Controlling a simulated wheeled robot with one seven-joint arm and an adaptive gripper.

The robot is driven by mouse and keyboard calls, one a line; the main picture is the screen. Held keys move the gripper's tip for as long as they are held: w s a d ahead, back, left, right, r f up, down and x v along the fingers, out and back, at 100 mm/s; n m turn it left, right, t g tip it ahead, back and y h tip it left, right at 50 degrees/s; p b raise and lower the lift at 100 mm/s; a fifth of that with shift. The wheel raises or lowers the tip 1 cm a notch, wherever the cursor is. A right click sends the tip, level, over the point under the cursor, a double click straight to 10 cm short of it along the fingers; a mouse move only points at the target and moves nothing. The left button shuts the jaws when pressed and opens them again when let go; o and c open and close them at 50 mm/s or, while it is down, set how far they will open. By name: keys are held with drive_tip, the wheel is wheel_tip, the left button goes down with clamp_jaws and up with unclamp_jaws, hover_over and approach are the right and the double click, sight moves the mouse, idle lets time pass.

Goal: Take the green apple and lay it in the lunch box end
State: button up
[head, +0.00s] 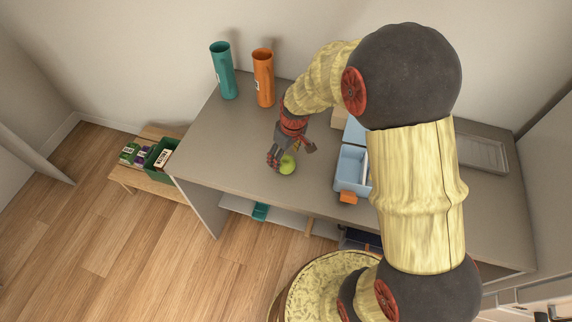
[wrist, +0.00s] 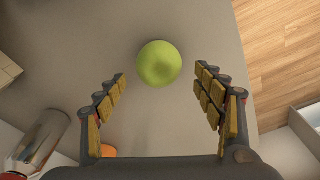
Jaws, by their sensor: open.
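The green apple (head: 287,165) rests on the grey counter near its front edge. In the wrist view the apple (wrist: 159,64) lies just beyond the fingertips, centred between the two fingers. My gripper (head: 291,158) is open and empty, close to the apple; it also shows in the wrist view (wrist: 160,82) with a wide gap between its fingers. The light blue lunch box (head: 351,178) stands on the counter to the right of the apple, with an orange latch-like piece at its front. My arm hides part of the box.
A teal cylinder (head: 223,70) and an orange cylinder (head: 264,77) stand at the counter's back left. A grey tray (head: 482,154) lies at the right. A low wooden bench (head: 150,179) with a green crate (head: 161,155) stands left of the counter. The counter (head: 225,150) left of the apple is clear.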

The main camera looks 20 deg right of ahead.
sight(287, 160)
wheel_tip(287, 160, down, 5)
drive_tip(key=shift+s+d+b, duration=0.1)
drive_tip(key=shift+b, duration=0.5)
drive_tip(key=shift+r, duration=0.1)
drive_tip(key=shift+c, duration=0.7)
drive_tip(key=c, duration=1.1)
drive_tip(key=shift+c, duration=0.5)
drive_tip(key=shift+c, duration=0.2)
